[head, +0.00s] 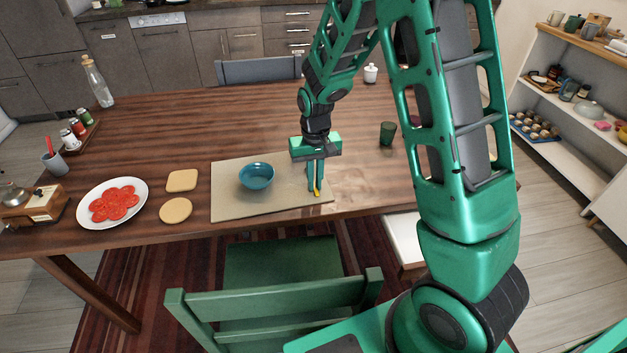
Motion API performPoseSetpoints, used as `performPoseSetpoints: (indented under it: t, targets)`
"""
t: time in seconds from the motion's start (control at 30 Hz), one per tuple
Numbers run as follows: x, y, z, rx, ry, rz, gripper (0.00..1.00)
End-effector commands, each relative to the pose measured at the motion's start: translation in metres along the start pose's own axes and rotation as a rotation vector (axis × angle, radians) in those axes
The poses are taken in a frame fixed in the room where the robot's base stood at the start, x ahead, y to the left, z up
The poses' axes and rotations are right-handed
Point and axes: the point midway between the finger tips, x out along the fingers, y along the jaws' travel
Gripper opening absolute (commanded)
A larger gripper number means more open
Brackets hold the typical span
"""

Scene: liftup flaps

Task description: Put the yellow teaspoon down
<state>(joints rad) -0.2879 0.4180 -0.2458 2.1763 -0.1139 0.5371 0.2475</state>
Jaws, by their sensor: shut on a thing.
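My gripper (315,187) points down over the right part of the beige board (235,204) on the wooden table. It is shut on the yellow teaspoon (317,193), of which only a small yellow part shows at the fingertips. The rest of the teaspoon is hidden by the fingers. I cannot tell whether the teaspoon touches the board. A blue bowl (257,176) stands on the board to the left of my gripper, apart from it.
A white plate (84,212) with red slices and two round or square bread pieces (176,210) lie left of the board. A green cup (388,132) stands to the right. A green chair (277,310) stands at the table's front edge. The table behind the board is clear.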

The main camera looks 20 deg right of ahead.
Motion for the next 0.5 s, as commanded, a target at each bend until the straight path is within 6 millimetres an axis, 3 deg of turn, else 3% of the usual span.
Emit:
performPoseSetpoints:
  t: [0.07,0.1,0.17,0.5]
  targets:
    - [0.0035,0.0002,0.0004,0.000,-0.001,0.001,0.00]
    - [0.0039,0.0002,0.0004,0.000,-0.001,0.001,0.13]
    - [0.0042,0.0000,0.0006,0.000,-0.002,0.001,0.27]
    - [0.0004,-0.0013,0.0019,-0.003,-0.005,0.000,0.27]
